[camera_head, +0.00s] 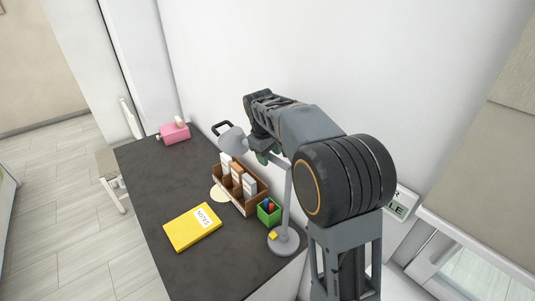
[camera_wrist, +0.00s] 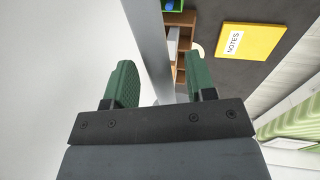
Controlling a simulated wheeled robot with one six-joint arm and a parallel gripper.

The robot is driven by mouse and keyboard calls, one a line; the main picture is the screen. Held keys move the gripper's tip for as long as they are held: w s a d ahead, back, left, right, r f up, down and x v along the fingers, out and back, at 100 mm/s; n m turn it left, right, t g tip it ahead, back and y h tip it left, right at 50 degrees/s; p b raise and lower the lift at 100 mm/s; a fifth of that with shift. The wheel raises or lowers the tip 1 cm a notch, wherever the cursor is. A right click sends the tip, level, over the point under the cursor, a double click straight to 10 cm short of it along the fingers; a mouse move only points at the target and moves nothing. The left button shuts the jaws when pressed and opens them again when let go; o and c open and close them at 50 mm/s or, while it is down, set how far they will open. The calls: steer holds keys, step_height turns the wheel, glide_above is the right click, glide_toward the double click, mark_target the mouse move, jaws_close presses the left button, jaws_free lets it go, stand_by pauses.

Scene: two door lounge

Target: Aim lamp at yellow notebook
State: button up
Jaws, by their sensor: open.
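The grey desk lamp (camera_head: 287,205) stands at the desk's near right corner, with a round base, a yellow button and an upright pole. Its head (camera_head: 233,141), with a dark handle, hangs out over the desk. A pale round patch (camera_head: 219,194), apparently its light, lies beside the organizer, apart from the notebook. The yellow notebook (camera_head: 192,228), labelled NOTES, lies flat near the front; it also shows in the wrist view (camera_wrist: 262,41). My gripper (camera_wrist: 160,82) is open near the lamp's upper arm. A grey lamp bar (camera_wrist: 152,40) shows between its green fingers; contact cannot be told.
A brown organizer (camera_head: 224,187) with upright boxes and a green cup (camera_head: 268,212) stand close to the lamp pole. A pink object (camera_head: 174,133) sits at the desk's far end. The white wall is close behind. The dark desk (camera_head: 160,200) is clear around the notebook.

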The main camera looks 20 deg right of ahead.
steer(key=shift+c, duration=0.4)
jaws_close()
